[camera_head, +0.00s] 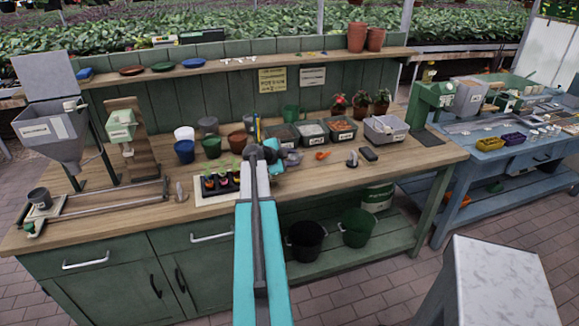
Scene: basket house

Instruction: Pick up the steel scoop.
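My teal and grey arm reaches up from the bottom centre of the head view, over the bench. My gripper (288,157) is at the arm's far end, low near the bench top; its fingers are too small and dark to read as open or shut. I cannot pick out the steel scoop for certain. A small grey object (352,159) on the bench, right of my gripper, has a metal look but an unclear shape. A small orange scoop-like tool (322,155) lies between them.
The wooden bench (420,158) has clear room at its right front. Labelled bins (341,130) and a grey box (386,129) stand behind. A seedling tray (218,183) is left of my arm, with several pots beyond it. A pale block (500,280) stands front right.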

